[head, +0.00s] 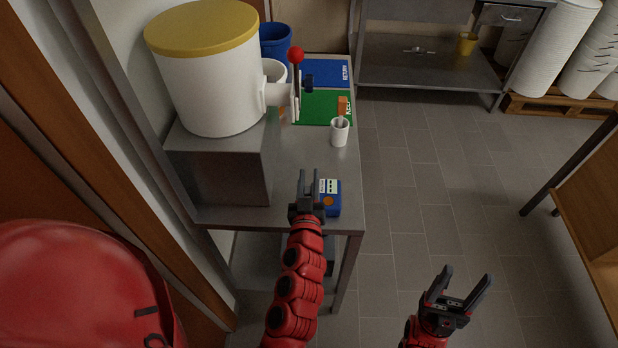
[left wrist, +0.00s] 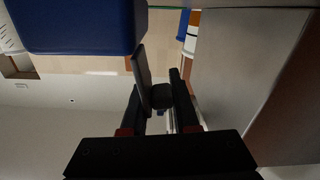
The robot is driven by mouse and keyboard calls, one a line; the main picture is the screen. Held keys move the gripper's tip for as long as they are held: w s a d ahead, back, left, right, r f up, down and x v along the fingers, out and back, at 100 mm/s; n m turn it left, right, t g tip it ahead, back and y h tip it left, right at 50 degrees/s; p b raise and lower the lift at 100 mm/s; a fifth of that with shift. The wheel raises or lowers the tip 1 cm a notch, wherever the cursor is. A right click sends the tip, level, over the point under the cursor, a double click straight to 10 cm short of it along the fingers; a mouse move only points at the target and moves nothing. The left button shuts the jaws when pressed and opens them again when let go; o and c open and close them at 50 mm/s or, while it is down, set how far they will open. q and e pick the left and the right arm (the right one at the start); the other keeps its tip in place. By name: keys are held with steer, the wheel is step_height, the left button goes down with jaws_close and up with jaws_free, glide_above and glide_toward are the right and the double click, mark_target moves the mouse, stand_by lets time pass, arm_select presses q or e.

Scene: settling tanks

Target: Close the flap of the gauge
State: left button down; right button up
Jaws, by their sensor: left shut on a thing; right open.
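The gauge (head: 330,205) is a small blue box with a pale display and an orange round mark. It sits near the front edge of the metal table. In the left wrist view its blue body (left wrist: 80,25) fills the upper left. My left gripper (head: 308,178) is just left of the gauge. In the left wrist view its fingers (left wrist: 160,103) are closed on a dark piece beside the blue body, which looks like the flap (left wrist: 142,68). The flap's exact angle is hard to tell. My right gripper (head: 458,284) is open and empty above the floor.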

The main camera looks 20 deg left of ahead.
arm_select(q)
steer(key=shift+d, duration=0.15)
steer(key=m+b, duration=0.1)
steer(key=d+m+b, duration=0.1)
steer(key=m+b, duration=0.1)
steer(key=shift+w+d, duration=0.15)
steer(key=shift+w, duration=0.05)
steer(key=shift+w+d+r+m+b, duration=0.1)
steer(key=shift+d+m+b, duration=0.3)
steer(key=shift+m, duration=0.55)
steer(key=shift+w+d+r+m+b, duration=0.1)
steer(key=shift+d+m+b, duration=0.3)
steer(key=shift+m, duration=0.55)
steer(key=shift+a, duration=0.1)
steer(key=c, duration=0.8)
jaws_free()
steer(key=shift+o, duration=0.2)
